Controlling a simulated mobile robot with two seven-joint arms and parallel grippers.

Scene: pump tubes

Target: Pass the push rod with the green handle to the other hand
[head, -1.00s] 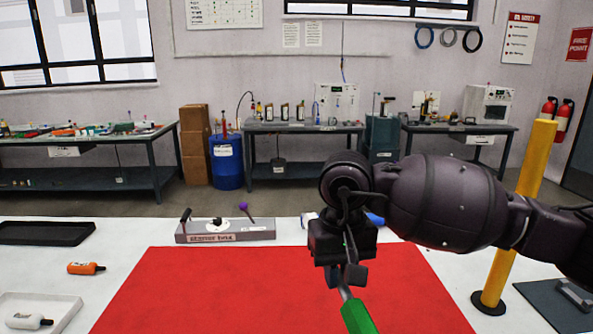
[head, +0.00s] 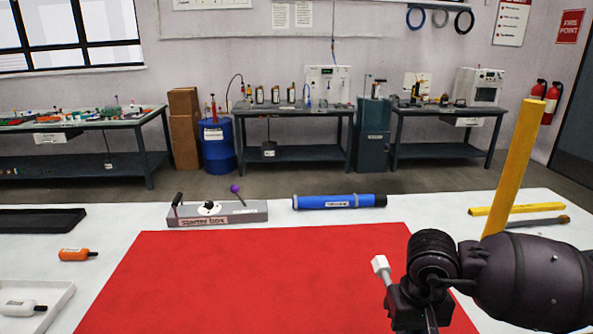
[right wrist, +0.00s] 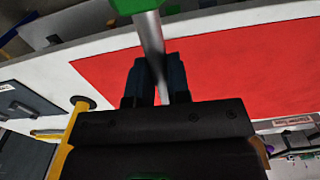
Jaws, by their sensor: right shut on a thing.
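The push rod shows in the right wrist view as a grey metal shaft (right wrist: 150,38) with part of a green handle (right wrist: 142,5) at the top edge. My right gripper (right wrist: 157,82) is shut on the shaft below the handle. In the head view my right gripper (head: 412,318) is at the bottom right, over the right edge of the red mat, its fingers mostly cut off. A pale block-shaped end (head: 380,265) on a thin grey stem sticks up left of it, probably the rod's other end. The green handle is out of the head view. My left gripper is not in view.
The red mat (head: 260,275) is bare. Behind it are the starter box (head: 245,213) with a purple knob and a blue tube (head: 335,202). A yellow post (head: 515,130) and yellow bar (head: 520,209) are at right. An orange bottle (head: 75,255) lies at left.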

